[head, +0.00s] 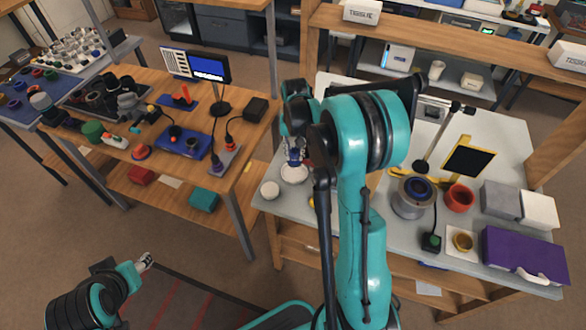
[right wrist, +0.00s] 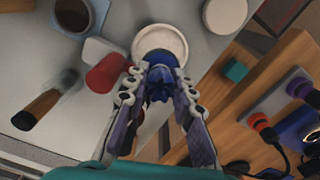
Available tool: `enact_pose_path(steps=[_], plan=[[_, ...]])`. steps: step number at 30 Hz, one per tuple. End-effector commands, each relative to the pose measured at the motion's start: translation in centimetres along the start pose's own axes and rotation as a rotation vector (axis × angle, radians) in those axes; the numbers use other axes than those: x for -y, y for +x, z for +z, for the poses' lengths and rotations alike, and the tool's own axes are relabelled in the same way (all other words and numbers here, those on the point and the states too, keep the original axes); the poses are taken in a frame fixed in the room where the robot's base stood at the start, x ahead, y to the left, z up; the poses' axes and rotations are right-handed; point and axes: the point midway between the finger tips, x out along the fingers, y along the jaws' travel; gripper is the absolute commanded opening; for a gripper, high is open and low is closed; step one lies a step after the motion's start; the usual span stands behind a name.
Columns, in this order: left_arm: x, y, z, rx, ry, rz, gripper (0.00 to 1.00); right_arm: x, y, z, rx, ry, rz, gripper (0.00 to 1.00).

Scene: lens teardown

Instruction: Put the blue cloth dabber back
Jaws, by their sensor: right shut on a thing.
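The blue cloth dabber (right wrist: 158,86) is between the fingers of my right gripper (right wrist: 158,84), which is shut on it. In the head view, my right gripper (head: 294,150) is at the left part of the grey table, with the blue dabber (head: 293,158) below its fingers. A round white dish (head: 294,175) is directly under it; this dish (right wrist: 160,37) also shows just beyond the fingertips in the right wrist view. I cannot tell whether the dabber touches the dish. My left gripper (head: 145,262) is low at the left, over the floor, away from the tables; its finger opening is unclear.
A white round piece (head: 270,190) lies left of the dish. A red cylinder (right wrist: 106,73) and a brown-handled tool (right wrist: 38,108) are close to the right gripper. A grey cylinder (head: 412,199), a red cup (head: 459,197) and a purple case (head: 520,257) stand further right.

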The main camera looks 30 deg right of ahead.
Motion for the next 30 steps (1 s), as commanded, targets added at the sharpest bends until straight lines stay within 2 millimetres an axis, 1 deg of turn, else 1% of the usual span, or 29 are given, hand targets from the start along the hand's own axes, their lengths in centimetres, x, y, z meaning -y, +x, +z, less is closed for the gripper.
enact_pose_path(steps=[1,8,12,14,22,26,27,28,29,30], plan=[[0.0,0.5,0.4,0.000,0.000,0.000,0.45,0.0,1.2,0.0,0.000,-0.001,0.000,0.00],[0.0,1.0,0.7,0.000,0.000,0.000,0.45,0.0,3.2,0.0,0.000,-0.002,0.000,0.00],[0.0,1.8,1.3,0.000,0.000,0.000,0.45,0.1,5.3,0.0,0.000,-0.002,0.000,0.00],[0.0,1.9,1.4,0.000,0.000,0.000,0.45,0.1,6.0,0.0,0.000,-0.002,0.000,0.00],[0.0,1.9,1.3,0.000,0.000,0.000,0.45,0.1,6.0,0.1,0.000,-0.003,0.000,0.00],[0.0,2.2,1.6,0.000,0.000,0.000,0.45,0.1,6.5,0.1,0.000,-0.003,0.000,0.00],[0.0,2.1,1.5,0.000,0.000,0.000,0.45,0.1,6.3,0.1,0.000,-0.003,0.000,0.34],[0.0,2.1,1.5,0.000,0.000,0.000,0.45,0.1,6.3,0.1,0.000,-0.003,0.000,0.42],[0.0,2.1,1.5,0.000,0.000,0.000,0.45,0.1,6.3,0.1,0.000,-0.003,0.000,0.45],[0.0,2.1,1.5,0.000,0.000,0.000,0.45,0.1,6.3,0.1,0.000,-0.003,0.000,0.45]])
